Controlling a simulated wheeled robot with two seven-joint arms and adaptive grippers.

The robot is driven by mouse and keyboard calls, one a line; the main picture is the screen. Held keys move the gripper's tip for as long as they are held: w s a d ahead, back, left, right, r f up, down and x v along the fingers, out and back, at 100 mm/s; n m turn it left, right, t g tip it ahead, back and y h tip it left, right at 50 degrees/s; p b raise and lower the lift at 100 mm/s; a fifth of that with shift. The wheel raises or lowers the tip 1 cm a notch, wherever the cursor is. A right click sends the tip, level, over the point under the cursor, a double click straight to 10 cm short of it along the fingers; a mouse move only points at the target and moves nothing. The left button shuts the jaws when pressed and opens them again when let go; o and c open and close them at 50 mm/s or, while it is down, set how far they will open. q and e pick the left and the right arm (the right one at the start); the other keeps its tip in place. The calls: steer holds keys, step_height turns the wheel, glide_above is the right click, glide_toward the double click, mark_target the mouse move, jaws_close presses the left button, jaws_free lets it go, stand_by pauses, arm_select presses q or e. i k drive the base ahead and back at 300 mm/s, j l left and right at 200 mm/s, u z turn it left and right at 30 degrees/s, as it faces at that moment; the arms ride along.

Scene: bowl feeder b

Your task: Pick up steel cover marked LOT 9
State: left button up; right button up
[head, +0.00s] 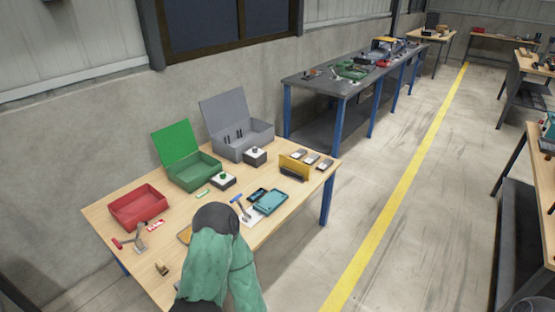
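Several small grey metal-looking pieces (312,159) lie in a row at the right end of the wooden workbench, behind a yellow plate or holder (293,168). They may be steel covers, but they are too small for me to read any marking, so I cannot tell which is LOT 9. Neither of my grippers shows in the head view.
The bench holds a red tray (138,207), an open green box (193,171), an open grey box (243,139) and a teal tray (271,202). Floor right of the bench is clear.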

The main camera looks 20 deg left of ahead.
mark_target(301, 153)
steer(key=i+u, duration=0.3)
steer(key=i+l+u, duration=0.3)
steer(key=i, duration=0.2)
steer(key=i+l+u, duration=0.2)
steer(key=i+u, duration=0.15)
steer(key=i+l, duration=0.9)
steer(key=i, duration=0.15)
steer(key=j+u, duration=0.05)
